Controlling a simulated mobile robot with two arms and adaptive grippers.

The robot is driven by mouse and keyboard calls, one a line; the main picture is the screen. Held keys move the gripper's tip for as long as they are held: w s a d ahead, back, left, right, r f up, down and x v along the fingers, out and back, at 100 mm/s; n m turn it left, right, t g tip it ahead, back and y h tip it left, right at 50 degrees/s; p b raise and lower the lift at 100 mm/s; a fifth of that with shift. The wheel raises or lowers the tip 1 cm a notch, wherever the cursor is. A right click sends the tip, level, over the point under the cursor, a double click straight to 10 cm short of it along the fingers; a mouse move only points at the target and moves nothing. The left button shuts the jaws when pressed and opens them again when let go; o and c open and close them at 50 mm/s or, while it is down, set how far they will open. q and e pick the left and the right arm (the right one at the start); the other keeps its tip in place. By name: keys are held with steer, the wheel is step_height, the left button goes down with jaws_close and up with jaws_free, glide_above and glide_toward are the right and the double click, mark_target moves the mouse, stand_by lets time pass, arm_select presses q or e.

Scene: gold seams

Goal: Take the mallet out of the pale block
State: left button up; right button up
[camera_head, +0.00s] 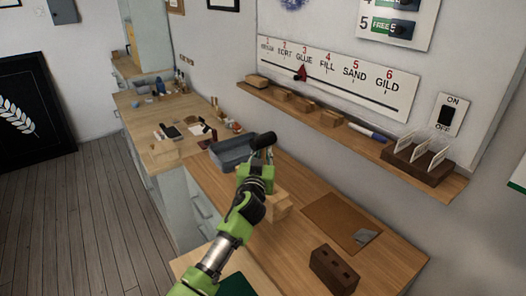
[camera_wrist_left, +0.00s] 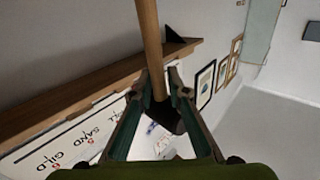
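The mallet's dark head (camera_head: 263,141) sticks up at my left gripper's tips in the head view. In the left wrist view its wooden handle (camera_wrist_left: 150,42) runs down between the fingers to the dark head. My left gripper (camera_head: 264,158) is shut on the handle close below the head. The pale block (camera_head: 278,206) is on the bench below the gripper, partly hidden by my arm. The lower handle is hidden in the head view, so I cannot tell whether it is inside the block. My right gripper is not in view.
A grey tray (camera_head: 232,151) is just left of the gripper. A brown mat (camera_head: 338,222) with a grey piece and a dark brick-like block (camera_head: 333,270) are to the right. A wall shelf (camera_head: 345,137) carries small blocks, a marker and a card holder (camera_head: 416,163).

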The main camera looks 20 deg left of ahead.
arm_select(q)
jaws_close()
steer(key=shift+r, duration=0.1)
